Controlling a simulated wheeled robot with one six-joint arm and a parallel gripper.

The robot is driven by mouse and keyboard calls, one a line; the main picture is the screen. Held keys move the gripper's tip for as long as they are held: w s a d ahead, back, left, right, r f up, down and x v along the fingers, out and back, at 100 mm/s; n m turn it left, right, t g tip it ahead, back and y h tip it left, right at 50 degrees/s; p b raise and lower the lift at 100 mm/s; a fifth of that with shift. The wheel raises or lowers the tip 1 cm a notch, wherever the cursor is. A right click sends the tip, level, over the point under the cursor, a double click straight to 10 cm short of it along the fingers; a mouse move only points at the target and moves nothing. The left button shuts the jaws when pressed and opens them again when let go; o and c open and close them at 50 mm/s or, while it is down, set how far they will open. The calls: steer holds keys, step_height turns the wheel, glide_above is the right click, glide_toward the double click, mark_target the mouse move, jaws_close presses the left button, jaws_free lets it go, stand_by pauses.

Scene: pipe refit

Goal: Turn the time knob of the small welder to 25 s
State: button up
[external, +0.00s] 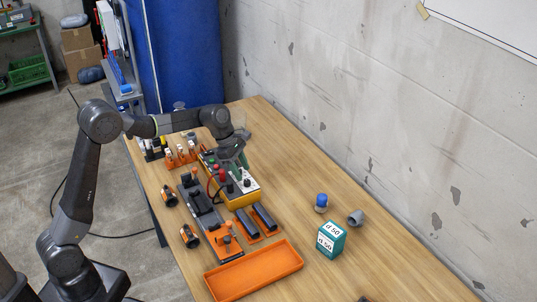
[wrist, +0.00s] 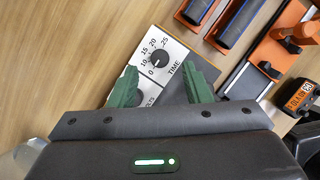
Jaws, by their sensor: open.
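The small welder (external: 241,196) is a yellow-orange box with a light top panel and several knobs and plugs, on the wooden table. In the wrist view its white panel carries the black time knob (wrist: 159,59), with a printed scale from 0 to 25 around it and the word TIME beside it. The knob's pointer is too small to read surely. My gripper (wrist: 163,82) is open, its green fingers on either side and slightly short of the knob, apart from it. In the external view my gripper (external: 239,160) is over the welder. A second knob (wrist: 139,98) is partly hidden by the fingers.
Beside the welder are dark bars in orange holders (external: 256,220) and a black-and-orange fixture (external: 205,215). An orange tray (external: 254,272) lies nearer the camera.

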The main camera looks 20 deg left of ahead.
mark_target(247, 181)
steer(key=shift+x, duration=2.1)
steer(key=shift+c, duration=0.4)
jaws_close()
steer(key=shift+r, duration=0.1)
